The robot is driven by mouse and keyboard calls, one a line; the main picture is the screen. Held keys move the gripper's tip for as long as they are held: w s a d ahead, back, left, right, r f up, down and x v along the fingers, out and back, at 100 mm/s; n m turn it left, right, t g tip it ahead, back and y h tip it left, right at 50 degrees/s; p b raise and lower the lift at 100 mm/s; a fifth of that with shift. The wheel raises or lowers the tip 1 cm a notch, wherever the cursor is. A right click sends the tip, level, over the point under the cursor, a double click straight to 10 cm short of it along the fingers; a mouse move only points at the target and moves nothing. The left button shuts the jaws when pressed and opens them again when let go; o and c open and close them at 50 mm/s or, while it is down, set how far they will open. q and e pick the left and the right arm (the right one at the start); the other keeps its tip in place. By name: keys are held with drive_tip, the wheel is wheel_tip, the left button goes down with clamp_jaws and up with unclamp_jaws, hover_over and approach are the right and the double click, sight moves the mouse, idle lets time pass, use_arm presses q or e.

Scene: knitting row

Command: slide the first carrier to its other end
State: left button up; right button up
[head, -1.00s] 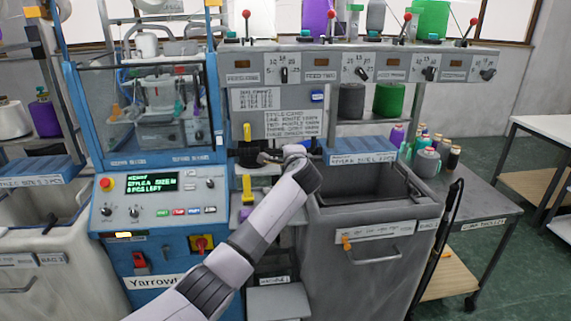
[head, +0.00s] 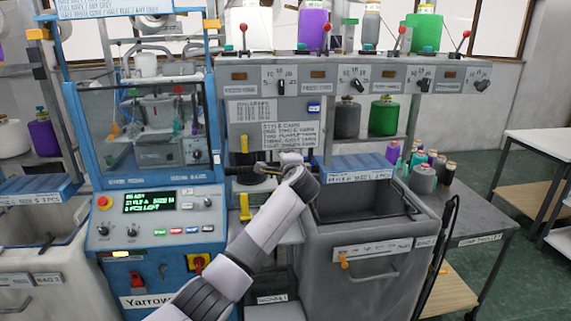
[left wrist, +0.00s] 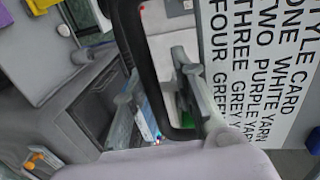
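My left gripper (head: 264,170) is in front of the narrow middle section of the machine, below the style card (head: 290,135). My right gripper is not in view.
The blue machine cabinet (head: 158,215) with its lit display stands at left. A grey bin (head: 370,280) stands at right, with a trolley (head: 480,225) beyond it. Floor is free at far right.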

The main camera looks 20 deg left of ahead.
use_arm(q)
drive_tip(key=shift+o, duration=1)
drive_tip(key=shift+s+f, duration=0.1)
drive_tip(key=v, duration=1.2)
